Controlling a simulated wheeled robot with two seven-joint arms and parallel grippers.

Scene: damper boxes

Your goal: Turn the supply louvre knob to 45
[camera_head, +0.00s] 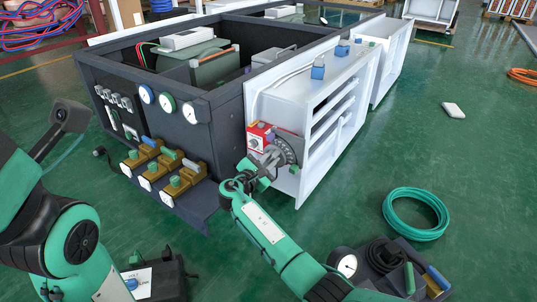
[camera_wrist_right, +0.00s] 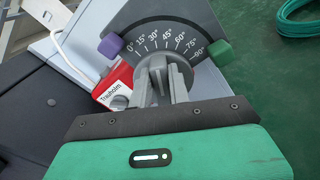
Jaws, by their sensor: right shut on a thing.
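The supply louvre knob (camera_wrist_right: 163,72) is a grey round knob on a dark dial plate (camera_wrist_right: 190,17) marked from 0° to 90°. A purple block (camera_wrist_right: 110,46) sits by the 0° end and a green block (camera_wrist_right: 221,51) by the 90° end. My right gripper (camera_wrist_right: 166,88) is shut on the knob, one finger on each side. Its pointer is hard to read behind the fingers. In the head view my right gripper (camera_head: 269,162) is at the dial plate (camera_head: 290,151) on the white box's front corner. My left arm shows at the left, but its gripper does not.
A red box labelled Trauholm (camera_wrist_right: 118,86) is close left of the knob. The white louvre box (camera_head: 290,98) adjoins a dark cabinet (camera_head: 218,115) with gauges and brass valves. A green hose coil (camera_head: 416,213) and a tool tray (camera_head: 400,268) are on the floor at right.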

